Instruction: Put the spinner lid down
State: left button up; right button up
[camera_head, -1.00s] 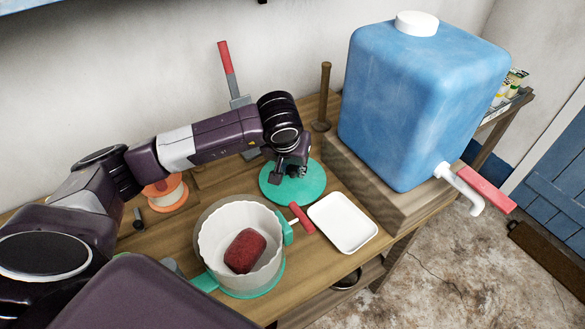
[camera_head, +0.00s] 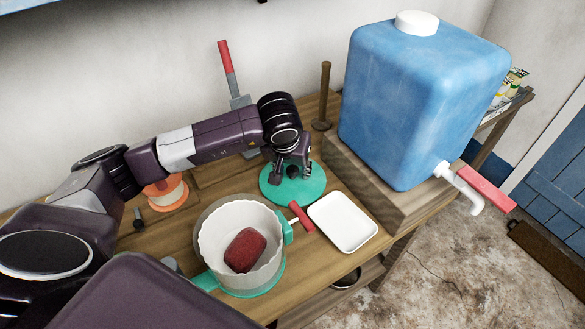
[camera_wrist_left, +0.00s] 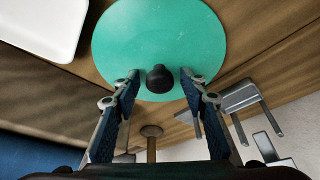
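The spinner lid, a flat teal disc (camera_head: 296,194) with a black knob (camera_head: 292,172), lies on the wooden bench behind the spinner. My left gripper (camera_head: 290,178) is low over the lid, its fingers apart on either side of the knob. In the left wrist view the lid (camera_wrist_left: 155,30) fills the top middle, and the open gripper (camera_wrist_left: 160,80) shows gaps on both sides of the knob (camera_wrist_left: 159,79). The spinner (camera_head: 206,250) stands uncovered with a white basket and a dark red lump (camera_head: 245,250) inside. My right gripper is not in view.
A white tray (camera_head: 342,222) and a red handle (camera_head: 301,217) are right of the spinner. A blue water container (camera_head: 415,110) with a tap stands on a wooden block at right. An orange-and-white spool (camera_head: 168,193) and a red-handled tool (camera_head: 229,75) are at the back left.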

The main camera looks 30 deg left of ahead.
pick_arm(q)
jog(key=v, duration=1.1)
jog(key=shift+s+r+b, duration=0.25)
jog(key=shift+r+b, duration=0.1)
jog(key=shift+b, duration=0.05)
jog(key=shift+r, duration=0.1)
